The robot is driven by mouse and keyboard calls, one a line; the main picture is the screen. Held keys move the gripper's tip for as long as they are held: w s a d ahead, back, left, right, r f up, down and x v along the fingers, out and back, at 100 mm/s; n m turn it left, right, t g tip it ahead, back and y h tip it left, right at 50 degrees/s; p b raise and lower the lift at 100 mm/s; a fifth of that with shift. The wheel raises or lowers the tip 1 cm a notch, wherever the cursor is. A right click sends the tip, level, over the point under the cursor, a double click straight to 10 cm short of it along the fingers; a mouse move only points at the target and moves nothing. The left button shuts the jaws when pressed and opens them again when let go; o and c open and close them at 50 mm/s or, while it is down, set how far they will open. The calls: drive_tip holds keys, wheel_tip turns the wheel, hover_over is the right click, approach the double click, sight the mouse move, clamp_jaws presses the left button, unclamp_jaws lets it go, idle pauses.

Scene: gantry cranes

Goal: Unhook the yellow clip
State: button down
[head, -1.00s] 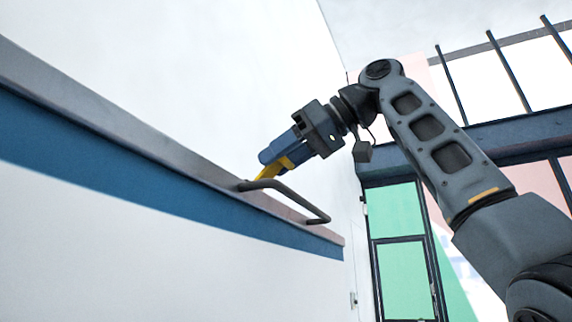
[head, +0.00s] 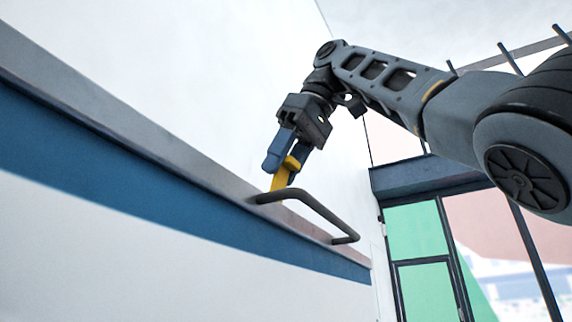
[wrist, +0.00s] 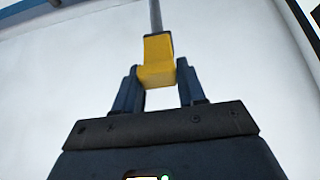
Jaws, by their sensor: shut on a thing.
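The yellow clip (head: 281,179) is at the left end of a dark bent bar (head: 318,206) that stands out from the wall ledge. My gripper (head: 283,158) comes down from above, its blue fingers shut on the clip's upper part. In the wrist view, the clip (wrist: 157,58) sits between the two blue fingertips (wrist: 158,77), and the bar (wrist: 155,15) runs away from its far end. The clip's lower end meets or overlaps the bar. I cannot tell whether it is still around the bar or just touching it.
A grey ledge (head: 130,141) above a blue stripe (head: 120,185) runs along the white wall at left. A dark-framed window with green panes (head: 415,232) stands at the right. Open air lies in front of the bar.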

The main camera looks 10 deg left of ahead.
idle(0.3)
drive_tip(key=c, duration=0.7)
unclamp_jaws()
drive_tip(key=shift+a+r, duration=0.1)
drive_tip(key=shift+a, duration=0.05)
